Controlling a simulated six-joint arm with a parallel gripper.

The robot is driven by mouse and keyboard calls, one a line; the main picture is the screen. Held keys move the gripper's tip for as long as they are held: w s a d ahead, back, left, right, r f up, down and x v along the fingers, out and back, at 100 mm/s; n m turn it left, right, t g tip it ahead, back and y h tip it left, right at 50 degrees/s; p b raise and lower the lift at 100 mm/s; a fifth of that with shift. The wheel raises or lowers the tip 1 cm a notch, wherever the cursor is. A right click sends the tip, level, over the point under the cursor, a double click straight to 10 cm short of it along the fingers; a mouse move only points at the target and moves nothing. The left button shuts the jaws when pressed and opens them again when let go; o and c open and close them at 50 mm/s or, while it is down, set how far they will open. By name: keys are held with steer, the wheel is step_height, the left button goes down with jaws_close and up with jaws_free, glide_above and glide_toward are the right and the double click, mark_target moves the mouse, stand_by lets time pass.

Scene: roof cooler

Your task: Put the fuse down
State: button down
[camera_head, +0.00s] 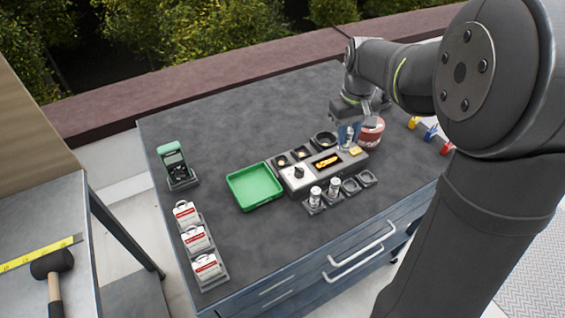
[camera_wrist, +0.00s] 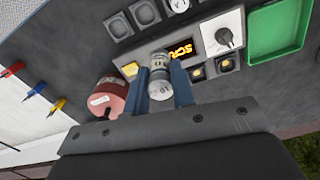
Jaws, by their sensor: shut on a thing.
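My gripper (camera_wrist: 161,92) is shut on a fuse (camera_wrist: 160,76), a clear and silver cylinder between the two blue fingers in the wrist view. In the head view my gripper (camera_head: 349,134) is over the right end of a grey tester (camera_head: 311,178), beside its yellow button; the fuse is hard to make out there. The tester has a knob and a lit display with yellow letters. Two more fuses (camera_head: 315,196) (camera_head: 334,190) stand in holders along its front, with two empty holders (camera_head: 350,186) (camera_head: 367,178) to their right. Whether the held fuse touches the tester cannot be told.
A green tray (camera_head: 234,190) lies left of the tester. Behind the tester are small dark sockets (camera_head: 281,160). A red round container (camera_head: 372,132) stands close right of my gripper. The front-middle tabletop is clear.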

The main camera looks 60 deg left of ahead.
steer(key=shift+s+a+f, duration=1.8)
steer(key=shift+s+a, duration=0.15)
steer(key=shift+a, duration=0.25)
steer(key=shift+s+a+f, duration=1.8)
steer(key=shift+s+a, duration=0.1)
steer(key=shift+a, duration=0.3)
steer(key=shift+s+a+f, duration=1.8)
steer(key=shift+s+a, duration=0.15)
steer(key=shift+a, duration=0.25)
steer(key=shift+f, duration=0.1)
steer(key=shift+f, duration=0.25)
steer(key=c, duration=1.2)
jaws_free()
steer(key=shift+c, duration=0.2)
steer(key=shift+r, duration=0.1)
